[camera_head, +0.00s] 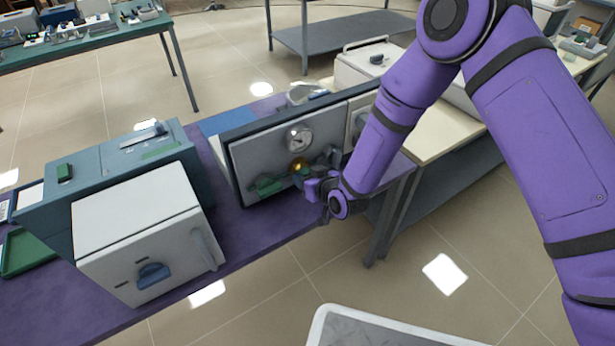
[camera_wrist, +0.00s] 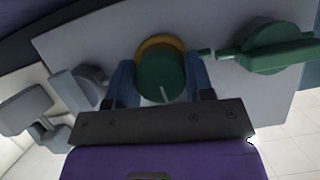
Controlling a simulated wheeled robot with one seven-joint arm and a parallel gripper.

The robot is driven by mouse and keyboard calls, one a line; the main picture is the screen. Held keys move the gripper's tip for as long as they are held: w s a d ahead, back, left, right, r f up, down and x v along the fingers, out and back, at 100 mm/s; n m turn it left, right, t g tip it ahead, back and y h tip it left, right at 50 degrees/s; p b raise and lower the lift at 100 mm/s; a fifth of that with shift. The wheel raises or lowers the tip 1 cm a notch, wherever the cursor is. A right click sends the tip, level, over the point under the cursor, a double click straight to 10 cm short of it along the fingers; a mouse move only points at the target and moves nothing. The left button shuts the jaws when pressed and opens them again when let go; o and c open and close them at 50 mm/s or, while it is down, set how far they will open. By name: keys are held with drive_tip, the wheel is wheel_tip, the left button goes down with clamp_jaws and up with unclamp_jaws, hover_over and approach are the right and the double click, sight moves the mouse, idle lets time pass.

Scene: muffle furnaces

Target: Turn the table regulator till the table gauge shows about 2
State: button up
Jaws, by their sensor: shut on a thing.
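The table regulator is a round green knob (camera_wrist: 160,76) with a brass collar (camera_head: 298,164) on the grey panel (camera_head: 250,160) on the purple bench. My gripper (camera_wrist: 160,84) is shut on the green knob, one blue-grey finger on each side of it. In the head view my gripper (camera_head: 307,180) is at the panel and hides most of the knob. The table gauge (camera_head: 299,138) is a round white dial just above the knob. Its needle is dark, but the scale is too small to read. The gauge is not in the wrist view.
A green lever valve (camera_head: 268,186) sits left of the knob, and a grey fitting (camera_wrist: 80,88) sits on its other side, both close to my gripper. A white furnace (camera_head: 150,235) and a blue-grey box (camera_head: 110,170) stand further left.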

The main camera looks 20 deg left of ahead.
drive_tip(key=shift+m, duration=0.4)
drive_tip(key=o, duration=0.9)
drive_tip(key=shift+o, duration=0.2)
drive_tip(key=v, duration=1)
drive_tip(key=shift+d+r, duration=0.15)
drive_tip(key=shift+d, duration=0.25)
drive_tip(key=shift+s, duration=0.1)
